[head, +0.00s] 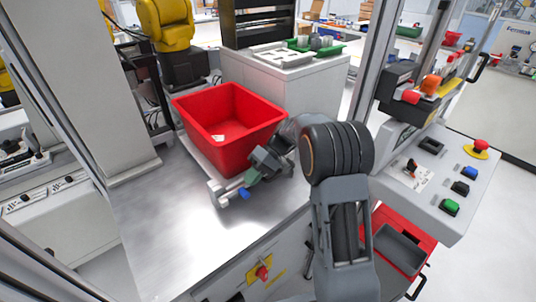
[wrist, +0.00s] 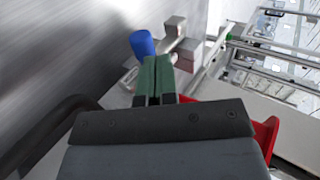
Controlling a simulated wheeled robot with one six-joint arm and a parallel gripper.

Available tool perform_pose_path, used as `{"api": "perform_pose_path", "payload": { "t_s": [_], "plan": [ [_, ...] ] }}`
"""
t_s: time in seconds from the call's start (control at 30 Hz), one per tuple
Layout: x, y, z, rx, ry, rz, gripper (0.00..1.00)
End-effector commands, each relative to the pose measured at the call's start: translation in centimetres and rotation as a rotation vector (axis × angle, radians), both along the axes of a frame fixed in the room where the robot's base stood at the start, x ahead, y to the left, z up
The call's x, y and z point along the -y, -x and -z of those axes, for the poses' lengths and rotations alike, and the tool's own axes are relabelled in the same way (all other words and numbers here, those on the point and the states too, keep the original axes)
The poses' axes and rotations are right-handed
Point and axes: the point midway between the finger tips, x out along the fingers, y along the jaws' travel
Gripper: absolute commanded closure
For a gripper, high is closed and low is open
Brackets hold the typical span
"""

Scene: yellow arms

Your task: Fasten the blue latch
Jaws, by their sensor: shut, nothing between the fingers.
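The blue latch shows as a small blue knob (head: 244,194) on a metal fitting at the front edge of the red bin's platform. In the wrist view the blue knob (wrist: 142,43) stands just beyond and slightly left of my fingertips. My gripper (head: 250,178) is close to the latch, slightly above and right of it in the head view. Its green fingers (wrist: 157,72) are together with nothing between them. A small gap seems to separate fingers and knob, but contact is hard to judge. Whether the latch is fastened cannot be told.
The red bin (head: 226,115) sits on the platform right behind my gripper. A bare metal table (head: 165,225) spreads to the left and front. A control panel with buttons (head: 435,170) stands at the right. A yellow robot arm (head: 168,25) is at the back.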

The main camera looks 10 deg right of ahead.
Motion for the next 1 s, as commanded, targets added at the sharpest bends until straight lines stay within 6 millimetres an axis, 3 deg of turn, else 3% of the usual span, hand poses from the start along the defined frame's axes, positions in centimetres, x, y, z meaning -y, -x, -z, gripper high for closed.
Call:
{"api": "perform_pose_path", "payload": {
  "t_s": [0.07, 0.13, 0.53, 0.87, 1.0],
  "plan": [
    [0.4, -0.2, -2.5, 0.003, 0.001, 0.000, 1.00],
    [1.7, -0.9, -1.9, 0.002, 0.000, 0.004, 1.00],
    [7.6, -3.7, -3.8, 0.001, 0.001, -0.001, 1.00],
    [9.0, -4.2, -4.4, 0.000, 0.004, 0.000, 1.00],
    [8.1, -2.6, -5.8, 0.008, 0.102, 0.033, 1.00]
  ]
}}
